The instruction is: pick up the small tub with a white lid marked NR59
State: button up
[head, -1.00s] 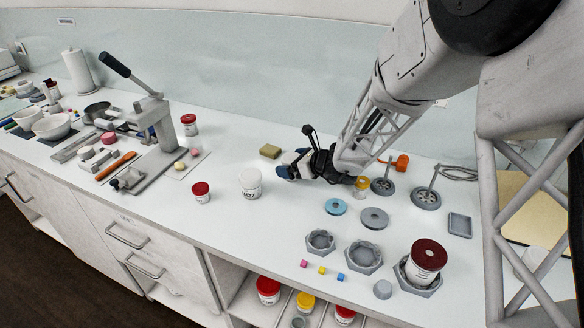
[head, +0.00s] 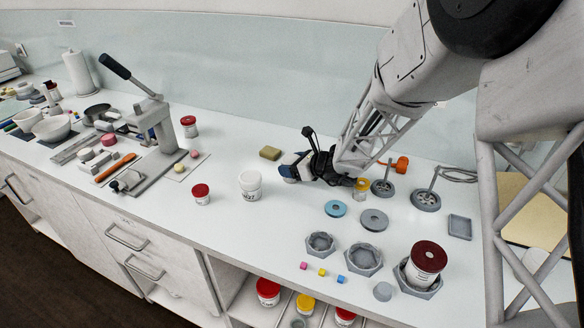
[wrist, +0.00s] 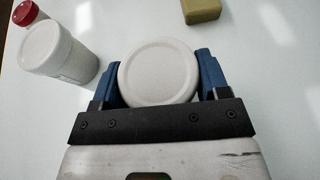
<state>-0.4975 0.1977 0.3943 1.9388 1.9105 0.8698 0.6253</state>
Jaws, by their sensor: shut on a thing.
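A small round tub with a plain white lid (wrist: 158,75) sits between the blue fingers in the wrist view, one finger against each side. My gripper (head: 290,169) is shut on it, over the back middle of the counter. I see the lid from above; any NR59 mark is hidden. In the head view the fingers mostly cover this tub. A larger white-lidded tub (head: 250,185) stands upright to the left, apart from my gripper; its label is too small to read surely. It also shows in the wrist view (wrist: 58,52).
A red-lidded tub (head: 201,193) stands left of the larger white tub. A tan block (head: 270,153) lies behind my gripper. A blue ring (head: 336,208), grey ring (head: 374,220) and hexagonal holders (head: 363,258) lie to the right.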

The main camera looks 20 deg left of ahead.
aim_at(293, 161)
jog(key=shift+r, duration=0.2)
jog(key=shift+r, duration=1.5)
jog(key=shift+s+d+r, duration=0.15)
jog(key=shift+s+d, duration=0.05)
jog(key=shift+s, duration=0.05)
jog(key=s+d+r, duration=0.1)
jog(key=s+d, duration=0.8)
jog(key=s, duration=0.3)
jog(key=shift+s+r, duration=0.2)
jog(key=shift+d, duration=0.1)
